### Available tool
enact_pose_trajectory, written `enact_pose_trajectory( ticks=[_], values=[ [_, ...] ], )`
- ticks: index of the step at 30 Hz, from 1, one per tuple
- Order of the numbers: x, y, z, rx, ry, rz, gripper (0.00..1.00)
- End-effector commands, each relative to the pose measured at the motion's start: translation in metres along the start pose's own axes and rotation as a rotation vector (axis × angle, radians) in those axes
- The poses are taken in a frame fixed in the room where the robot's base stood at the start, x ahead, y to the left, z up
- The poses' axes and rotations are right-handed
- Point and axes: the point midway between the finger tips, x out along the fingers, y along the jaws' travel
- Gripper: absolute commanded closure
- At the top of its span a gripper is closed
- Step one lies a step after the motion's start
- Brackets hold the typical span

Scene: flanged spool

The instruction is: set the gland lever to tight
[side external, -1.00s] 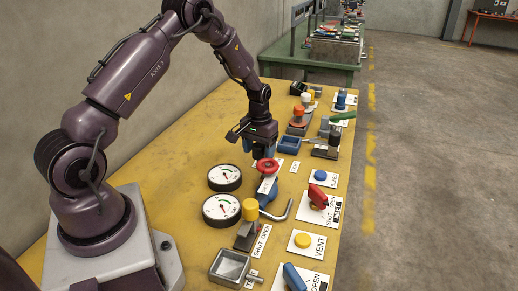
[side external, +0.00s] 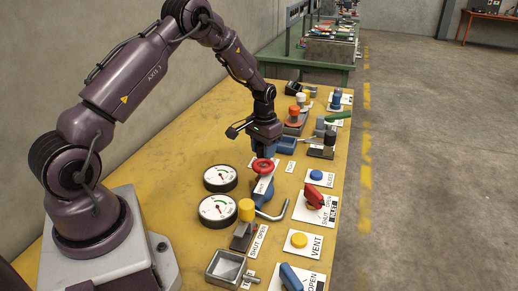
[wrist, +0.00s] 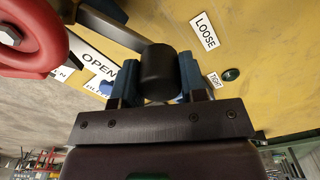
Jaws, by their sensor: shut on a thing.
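The gland lever shows in the wrist view as a dark bar (wrist: 112,24) ending in a black knob (wrist: 158,68). My gripper (wrist: 157,82) has its blue fingers on both sides of the knob and is shut on it. The TIGHT label (wrist: 214,80) lies just right of the fingers, and the LOOSE label (wrist: 204,31) lies above it in the picture. In the side view my gripper (side external: 264,150) is low over the bench, just behind the red handwheel (side external: 263,166). The lever itself is hidden there.
The red handwheel also fills the wrist view's upper left corner (wrist: 30,35), close to the fingers. Two gauges (side external: 219,179) stand to the left.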

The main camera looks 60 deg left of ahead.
Motion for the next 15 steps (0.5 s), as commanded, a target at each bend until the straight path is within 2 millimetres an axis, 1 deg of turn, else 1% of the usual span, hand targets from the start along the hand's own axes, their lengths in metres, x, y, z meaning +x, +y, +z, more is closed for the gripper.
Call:
enact_pose_trajectory(
  ticks=[4, 5, 6, 8, 15],
  values=[
    [-0.001, 0.0001, -0.0002, 0.0, 0.001, 0.0, 1.0],
    [-0.001, 0.0001, -0.0002, 0.0, 0.001, 0.0, 0.57],
    [-0.001, 0.0001, -0.0002, -0.001, 0.001, 0.0, 0.47],
    [-0.0009, 0.0002, -0.0001, -0.001, 0.001, 0.0, 0.35],
    [-0.0002, 0.003, 0.0001, 0.0, 0.0, 0.005, 0.35]
  ],
)
